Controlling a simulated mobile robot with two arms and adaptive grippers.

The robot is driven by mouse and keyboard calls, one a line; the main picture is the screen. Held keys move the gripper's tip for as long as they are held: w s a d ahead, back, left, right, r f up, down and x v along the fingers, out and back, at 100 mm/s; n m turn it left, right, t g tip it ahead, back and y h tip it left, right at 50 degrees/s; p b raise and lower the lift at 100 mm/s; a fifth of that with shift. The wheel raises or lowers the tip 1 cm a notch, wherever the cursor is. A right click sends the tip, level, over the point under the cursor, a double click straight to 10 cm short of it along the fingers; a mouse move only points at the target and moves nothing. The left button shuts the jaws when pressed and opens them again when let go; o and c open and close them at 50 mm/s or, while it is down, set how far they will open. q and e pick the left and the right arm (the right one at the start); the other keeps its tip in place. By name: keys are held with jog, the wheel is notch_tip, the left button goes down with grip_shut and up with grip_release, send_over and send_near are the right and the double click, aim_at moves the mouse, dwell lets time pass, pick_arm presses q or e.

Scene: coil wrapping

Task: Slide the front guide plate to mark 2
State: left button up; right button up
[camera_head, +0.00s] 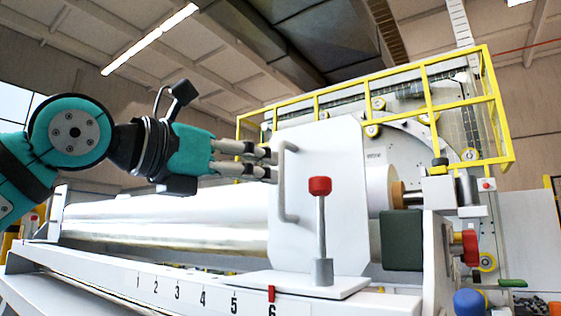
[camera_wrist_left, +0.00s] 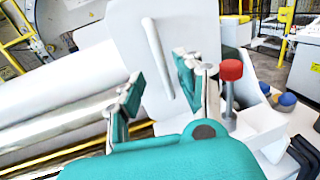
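The front guide plate (camera_head: 335,190) is a white upright plate with clipped corners. A grey bar handle (camera_head: 285,205) is on its left side, and a lever with a red knob (camera_head: 320,186) rises from its base. The red pointer (camera_head: 271,293) at the base stands at mark 6. Mark 2 (camera_head: 155,287) is farther left on the rail. My left gripper (camera_head: 272,164) is beside the upper part of the handle. In the left wrist view, its open fingers (camera_wrist_left: 158,82) have the handle (camera_wrist_left: 158,58) showing between them; contact is not clear. My right gripper is out of view.
A long shiny roll (camera_head: 170,222) lies behind the numbered rail (camera_head: 120,275). The rail looks clear between marks 1 and 5. A yellow railing (camera_head: 430,75) and a large machine stand behind the plate. A dark green block (camera_head: 401,240) is to its right.

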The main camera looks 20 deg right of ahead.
aim_at(282, 207)
pick_arm(q)
jog(key=p+x, duration=0.2)
jog(key=x, duration=0.3)
jog(key=shift+d, duration=0.4)
grip_shut()
jog(key=shift+w, duration=0.1)
